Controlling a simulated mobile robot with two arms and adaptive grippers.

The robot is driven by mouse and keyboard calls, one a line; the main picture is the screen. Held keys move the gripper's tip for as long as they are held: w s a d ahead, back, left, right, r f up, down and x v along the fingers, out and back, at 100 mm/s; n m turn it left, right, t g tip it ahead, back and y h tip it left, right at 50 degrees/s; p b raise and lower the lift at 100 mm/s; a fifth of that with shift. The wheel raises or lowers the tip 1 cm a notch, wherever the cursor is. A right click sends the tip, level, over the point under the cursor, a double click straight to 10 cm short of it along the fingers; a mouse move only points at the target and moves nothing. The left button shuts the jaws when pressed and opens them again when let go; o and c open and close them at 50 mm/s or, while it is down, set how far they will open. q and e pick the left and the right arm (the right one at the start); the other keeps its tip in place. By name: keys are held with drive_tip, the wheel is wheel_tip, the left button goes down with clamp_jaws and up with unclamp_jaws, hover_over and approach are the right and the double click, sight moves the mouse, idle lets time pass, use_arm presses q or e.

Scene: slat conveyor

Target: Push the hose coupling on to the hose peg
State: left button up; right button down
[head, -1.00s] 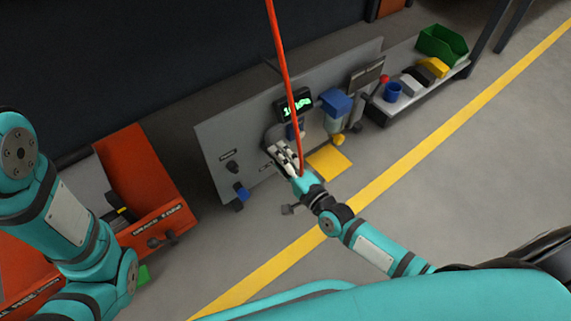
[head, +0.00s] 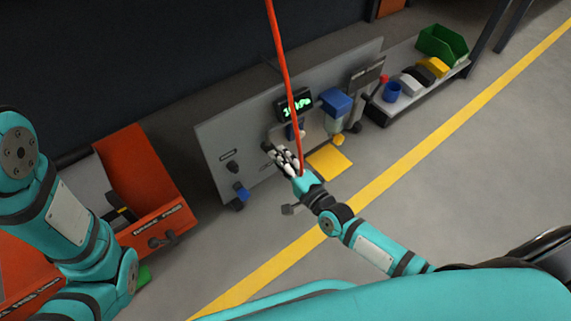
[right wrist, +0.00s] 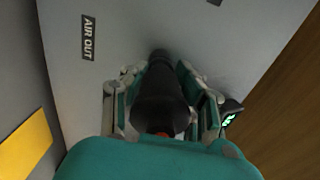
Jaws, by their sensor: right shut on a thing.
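My right gripper (head: 285,158) is in front of the grey upright panel (head: 222,137). In the right wrist view its two fingers (right wrist: 162,100) are shut around a black, round hose coupling (right wrist: 158,105), with a bit of red at its near end. A narrower dark piece extends from its far end towards the panel; I cannot tell whether this is the coupling's nose or the hose peg. The peg cannot be made out for certain, nor whether the coupling touches it. The red hose (head: 281,70) hangs from above down to my right gripper. My left gripper is out of view.
The panel carries a lit green display (head: 295,104), a blue box (head: 335,101) and an "AIR OUT" label (right wrist: 88,37). A yellow patch (head: 329,162) lies on the floor. An orange bin (head: 150,180) stands left; a shelf with a blue cup (head: 392,92) stands right.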

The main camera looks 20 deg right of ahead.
drive_tip(key=p+v, duration=0.1)
drive_tip(key=v, duration=0.5)
drive_tip(key=shift+p, duration=0.3)
idle(0.9)
idle(0.3)
